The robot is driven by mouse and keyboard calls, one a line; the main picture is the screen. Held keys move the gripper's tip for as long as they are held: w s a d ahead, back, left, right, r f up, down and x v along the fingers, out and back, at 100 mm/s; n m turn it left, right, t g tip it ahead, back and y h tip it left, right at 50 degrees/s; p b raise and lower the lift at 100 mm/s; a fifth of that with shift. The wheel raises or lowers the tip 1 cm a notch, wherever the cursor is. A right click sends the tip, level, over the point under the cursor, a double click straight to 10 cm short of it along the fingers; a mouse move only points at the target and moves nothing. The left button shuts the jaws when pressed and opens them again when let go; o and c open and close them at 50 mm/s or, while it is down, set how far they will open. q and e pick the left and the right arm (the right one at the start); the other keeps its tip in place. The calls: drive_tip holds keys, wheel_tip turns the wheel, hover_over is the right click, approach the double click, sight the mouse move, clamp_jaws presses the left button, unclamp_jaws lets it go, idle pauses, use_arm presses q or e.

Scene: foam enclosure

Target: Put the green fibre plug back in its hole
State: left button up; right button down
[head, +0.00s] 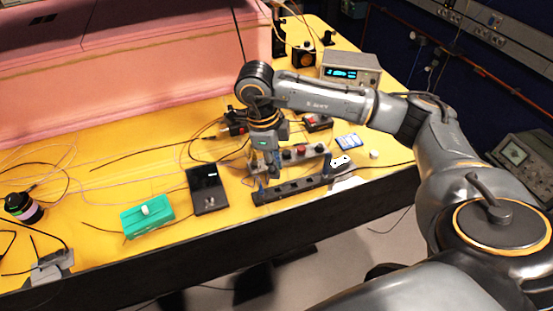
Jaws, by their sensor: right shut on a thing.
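My right gripper (265,172) points down over the left end of a long black strip (300,187) near the front edge of the yellow table. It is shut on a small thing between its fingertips. That thing is too small and too covered by the fingers for me to tell its colour or shape. I cannot make out the green fibre plug or its hole for certain. I cannot tell whether the fingertips touch the strip. My left gripper is not in view.
A black plate device (207,188) and a green box (148,215) stand left of the strip. A grey bar with red buttons (302,154) is just behind it. A display instrument (350,70) stands at the back. Loose cables cross the yellow table (110,185).

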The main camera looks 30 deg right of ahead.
drive_tip(key=shift+w+d+m, duration=0.1)
drive_tip(key=shift+d+m, duration=0.2)
drive_tip(key=shift+m, duration=0.5)
drive_tip(key=shift+d+m, duration=0.1)
drive_tip(key=shift+m, duration=0.3)
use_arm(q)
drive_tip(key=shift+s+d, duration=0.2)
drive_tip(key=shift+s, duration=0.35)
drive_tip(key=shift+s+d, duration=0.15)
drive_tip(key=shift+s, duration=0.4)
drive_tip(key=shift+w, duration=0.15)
use_arm(e)
drive_tip(key=shift+f+b, duration=0.5)
drive_tip(key=shift+b, duration=0.1)
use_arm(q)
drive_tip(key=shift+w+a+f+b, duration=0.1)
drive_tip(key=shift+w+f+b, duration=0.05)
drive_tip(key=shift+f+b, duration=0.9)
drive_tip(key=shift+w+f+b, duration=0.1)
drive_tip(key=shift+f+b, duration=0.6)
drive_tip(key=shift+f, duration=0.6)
use_arm(e)
drive_tip(key=shift+f, duration=2.05)
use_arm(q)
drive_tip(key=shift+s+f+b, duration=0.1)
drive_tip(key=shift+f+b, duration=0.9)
use_arm(e)
drive_tip(key=shift+f, duration=1.2)
